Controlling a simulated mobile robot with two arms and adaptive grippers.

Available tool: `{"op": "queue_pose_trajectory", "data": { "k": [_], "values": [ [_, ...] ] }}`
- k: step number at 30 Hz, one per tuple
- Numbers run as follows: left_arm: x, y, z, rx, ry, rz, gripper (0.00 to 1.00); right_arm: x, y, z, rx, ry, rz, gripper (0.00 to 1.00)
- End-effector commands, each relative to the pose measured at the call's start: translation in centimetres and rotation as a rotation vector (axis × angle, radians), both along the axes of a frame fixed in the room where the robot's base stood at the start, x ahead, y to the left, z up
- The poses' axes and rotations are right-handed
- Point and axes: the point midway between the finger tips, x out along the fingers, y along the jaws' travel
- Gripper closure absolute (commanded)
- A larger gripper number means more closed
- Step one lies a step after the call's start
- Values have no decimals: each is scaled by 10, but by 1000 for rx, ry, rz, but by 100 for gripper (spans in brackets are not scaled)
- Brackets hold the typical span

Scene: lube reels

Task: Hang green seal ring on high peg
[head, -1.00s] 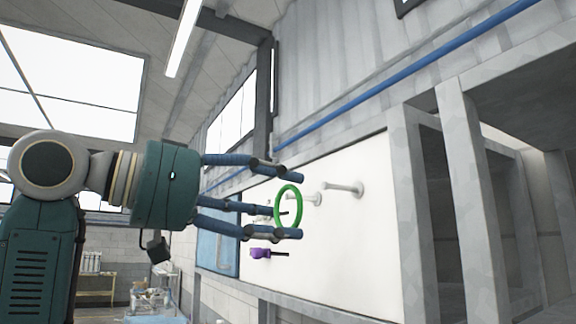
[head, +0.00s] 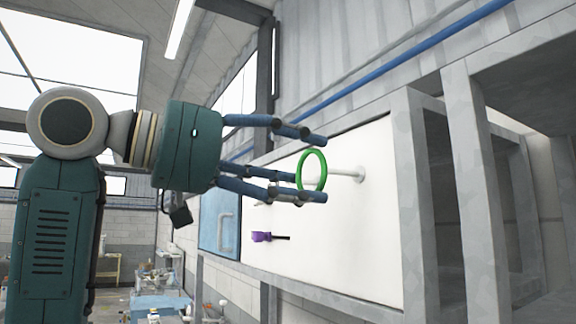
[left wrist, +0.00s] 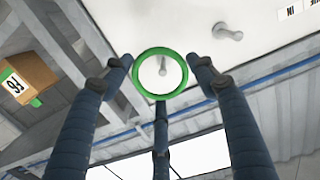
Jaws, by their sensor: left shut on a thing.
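The green seal ring (head: 325,167) is held at the fingertips of my left gripper (head: 318,168), upright in front of the white panel (head: 350,240). A pale peg (head: 357,174) stands out from the panel just right of the ring. In the left wrist view, the fingers of my left gripper (left wrist: 160,75) close around the ring (left wrist: 160,97), and a peg (left wrist: 163,67) shows through its opening. I cannot tell whether the peg's tip is inside the ring. A second peg (left wrist: 229,31) shows to the right there. My right gripper is out of view.
A blue panel (head: 219,222) is farther left. Grey upright posts (head: 414,200) and shelving stand right of the panel. A brown box (left wrist: 30,78) shows in the left wrist view.

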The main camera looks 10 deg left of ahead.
Motion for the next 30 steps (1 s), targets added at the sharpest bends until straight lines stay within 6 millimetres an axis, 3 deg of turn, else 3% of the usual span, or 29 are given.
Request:
{"op": "queue_pose_trajectory", "data": {
  "k": [30],
  "values": [
    [34,-46,-11,0,0,1,58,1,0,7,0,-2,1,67]
  ]
}}
